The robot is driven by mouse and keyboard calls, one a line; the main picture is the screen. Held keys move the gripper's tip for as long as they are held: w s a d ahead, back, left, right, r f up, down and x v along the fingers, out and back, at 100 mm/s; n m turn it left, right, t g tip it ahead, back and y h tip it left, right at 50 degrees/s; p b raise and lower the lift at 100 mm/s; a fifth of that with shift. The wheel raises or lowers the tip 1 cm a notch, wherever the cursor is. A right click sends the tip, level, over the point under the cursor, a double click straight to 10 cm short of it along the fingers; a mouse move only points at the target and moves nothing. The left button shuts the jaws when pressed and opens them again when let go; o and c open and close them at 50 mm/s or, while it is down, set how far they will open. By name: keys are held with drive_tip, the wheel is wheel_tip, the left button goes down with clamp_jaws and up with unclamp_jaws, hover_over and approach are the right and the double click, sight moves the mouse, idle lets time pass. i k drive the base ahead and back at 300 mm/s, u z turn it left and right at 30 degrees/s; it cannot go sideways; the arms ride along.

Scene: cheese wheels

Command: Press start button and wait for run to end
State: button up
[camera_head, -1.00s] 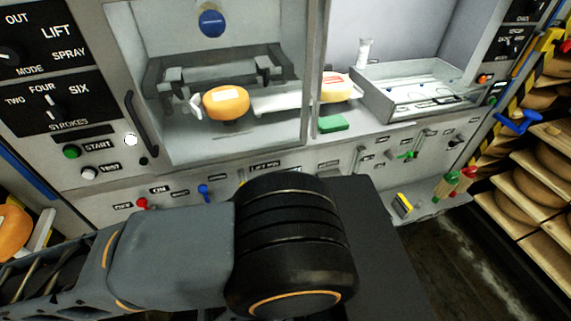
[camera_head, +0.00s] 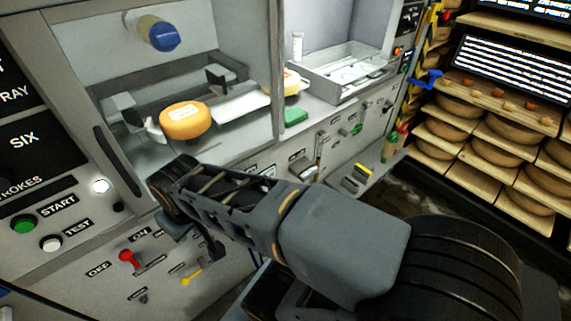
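The green START button (camera_head: 23,224) is on the machine's front panel at the lower left, with its label beside it. A white TEST button (camera_head: 50,243) sits just below it. A small lamp (camera_head: 101,185) above and to the right of START looks bright white. My arm reaches from the lower right toward the panel. Its far end, with dark parts that seem to be my gripper (camera_head: 208,243), is right of the buttons and apart from them in the picture. Its fingers cannot be made out. An orange cheese wheel (camera_head: 185,120) sits inside the machine's chamber.
A red switch (camera_head: 127,258) marked ON and OFF is below the buttons. A blue-ended cylinder (camera_head: 163,37) is above the cheese. A metal tray (camera_head: 345,75) and a green pad (camera_head: 296,116) lie to the right. Shelves of cheese wheels (camera_head: 455,105) stand at far right.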

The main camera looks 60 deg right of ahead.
sight(24, 226)
drive_tip(key=z, duration=0.3)
drive_tip(key=k, duration=0.35)
drive_tip(key=z, duration=0.7)
drive_tip(key=i, duration=0.5)
drive_tip(key=u, duration=2)
